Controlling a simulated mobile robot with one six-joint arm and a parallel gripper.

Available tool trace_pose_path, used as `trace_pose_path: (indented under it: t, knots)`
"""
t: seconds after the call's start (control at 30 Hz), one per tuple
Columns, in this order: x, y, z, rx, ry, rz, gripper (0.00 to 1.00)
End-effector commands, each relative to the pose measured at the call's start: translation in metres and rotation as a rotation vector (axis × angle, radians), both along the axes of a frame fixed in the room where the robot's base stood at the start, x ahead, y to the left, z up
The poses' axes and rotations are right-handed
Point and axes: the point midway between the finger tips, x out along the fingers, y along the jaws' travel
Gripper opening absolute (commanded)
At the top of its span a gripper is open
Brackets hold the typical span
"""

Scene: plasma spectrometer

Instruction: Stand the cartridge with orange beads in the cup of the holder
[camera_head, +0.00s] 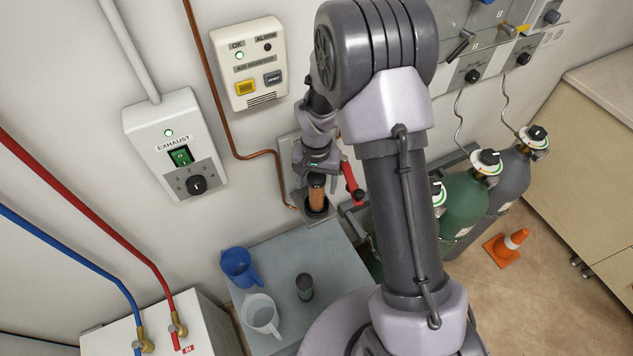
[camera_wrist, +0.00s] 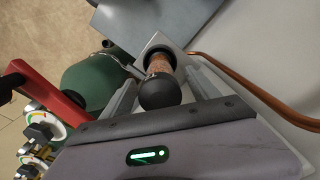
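The cartridge with orange beads (camera_head: 316,193) stands upright in the dark cup (camera_head: 317,209) of the wall holder, its lower end hidden by the cup. In the wrist view the cartridge (camera_wrist: 159,64) runs from its round black cap, near the camera, into the dark cup on the pale holder plate (camera_wrist: 146,50). My gripper (camera_head: 316,172) is just above the cartridge in the head view. In the wrist view the fingers of my gripper (camera_wrist: 162,78) are apart on either side of the cartridge, with a visible gap on each side.
A red lever (camera_head: 352,186) is close to the right of my gripper. A copper pipe (camera_head: 240,152) runs along the wall to the left.

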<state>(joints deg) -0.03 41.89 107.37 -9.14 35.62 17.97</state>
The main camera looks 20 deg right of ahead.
Motion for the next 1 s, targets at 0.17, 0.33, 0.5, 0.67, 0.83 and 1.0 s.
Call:
trace_pose_path:
  t: [0.17,0.33,0.5,0.67,0.83,1.0]
  knots:
    - [0.000,0.000,0.006,0.000,0.000,0.000,0.70]
    - [0.001,0.000,0.044,0.000,-0.004,-0.001,0.70]
    - [0.001,0.000,0.091,0.000,-0.004,-0.001,0.70]
    - [0.001,0.000,0.129,0.000,-0.004,0.000,0.70]
    - [0.001,0.000,0.159,0.000,-0.002,0.000,0.70]
    - [0.000,0.000,0.173,0.000,0.000,0.000,0.70]
